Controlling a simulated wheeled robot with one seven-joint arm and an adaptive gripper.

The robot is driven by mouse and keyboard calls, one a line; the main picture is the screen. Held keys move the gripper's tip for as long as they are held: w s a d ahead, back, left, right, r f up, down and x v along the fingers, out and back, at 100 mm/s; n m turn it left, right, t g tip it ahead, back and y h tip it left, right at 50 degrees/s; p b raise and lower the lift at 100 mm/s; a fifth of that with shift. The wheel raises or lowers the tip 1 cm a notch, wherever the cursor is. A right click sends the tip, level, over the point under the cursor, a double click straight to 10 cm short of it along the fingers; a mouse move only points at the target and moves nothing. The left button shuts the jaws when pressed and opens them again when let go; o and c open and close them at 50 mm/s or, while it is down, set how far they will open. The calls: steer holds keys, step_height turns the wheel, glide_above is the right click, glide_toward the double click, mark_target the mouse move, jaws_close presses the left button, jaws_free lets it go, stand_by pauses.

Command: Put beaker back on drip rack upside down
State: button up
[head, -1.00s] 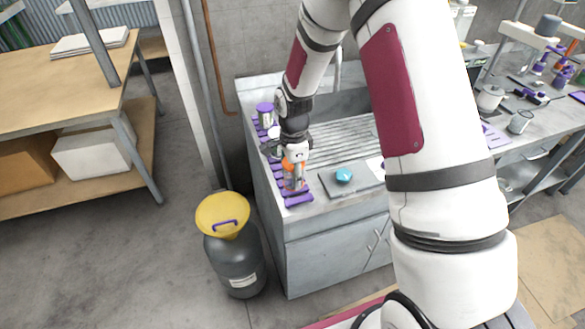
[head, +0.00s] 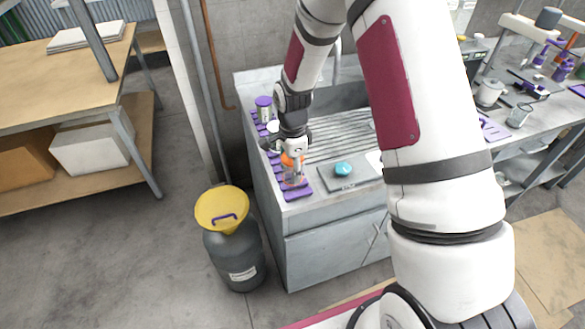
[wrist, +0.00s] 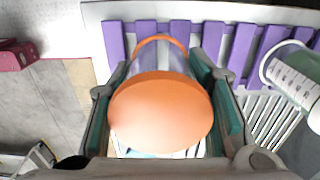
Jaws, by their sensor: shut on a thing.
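The beaker (head: 293,172) is clear with orange ends. In the wrist view its orange disc-shaped end (wrist: 160,112) faces the camera, with an orange ring at the far end. My gripper (wrist: 165,100) is shut on its sides, one finger left and one right. In the head view the beaker hangs below my gripper (head: 292,158), roughly upright, its orange closed end up. The purple drip rack (head: 298,194) runs along the sink's left edge; its slats show beyond the beaker in the wrist view (wrist: 115,42). I cannot tell whether the beaker touches the rack.
A graduated container (wrist: 292,82) stands on the rack close to the right finger. A purple-topped container (head: 263,103) is at the rack's back end. A grey board with a blue item (head: 343,169) lies to the right. A yellow-topped drum (head: 222,210) stands left of the sink.

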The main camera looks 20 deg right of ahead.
steer(key=shift+f, duration=0.5)
stand_by(0.3)
steer(key=o, duration=1.4)
step_height(320, 180, up, 12)
steer(key=shift+r, duration=0.1)
steer(key=s+r+n+t, duration=0.4)
steer(key=s+r+n, duration=0.95)
steer(key=r, duration=0.65)
steer(key=s+r+n+t, duration=0.1)
steer(key=s+n, duration=0.3)
steer(key=s, duration=0.7)
steer(key=shift+s+r+t+b, duration=0.3)
steer(key=shift+r, duration=0.3)
